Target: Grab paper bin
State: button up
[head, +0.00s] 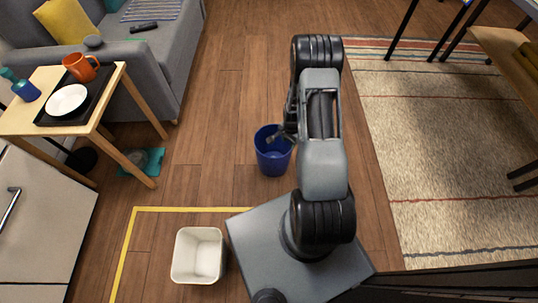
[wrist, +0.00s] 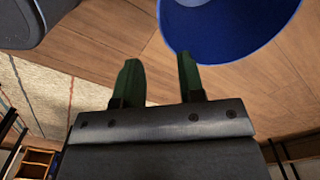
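A blue round bin (head: 273,162) stands upright on the wood floor in the head view, left of my arm. It also shows at the top of the wrist view (wrist: 225,28), cut off by the frame. A white, squarish, empty bin (head: 197,256) stands nearer, inside yellow floor tape. Which one is the paper bin is not marked. My gripper (head: 276,137) is at the blue bin's rim in the head view. In the wrist view its two dark green fingers (wrist: 159,68) are apart with nothing between them. The right fingertip appears close to the blue bin; contact cannot be told.
A wooden side table (head: 108,97) holds a black tray with a white plate and an orange mug. A grey sofa (head: 172,55) is behind it. A striped rug (head: 430,150) lies on the right. Yellow tape (head: 190,209) marks the floor. Floor behind the blue bin is clear.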

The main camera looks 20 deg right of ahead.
jog(key=b, duration=0.3)
send_over(287, 156)
jog(key=f, duration=0.8)
jog(key=shift+w+a+f, duration=0.1)
jog(key=shift+a+f, duration=0.05)
jog(key=shift+a, duration=0.05)
jog(key=shift+d+f+b, duration=0.1)
jog(key=shift+f+b, duration=1.5)
jog(key=shift+f, duration=1.25)
jog(key=shift+c, duration=0.2)
grip_shut()
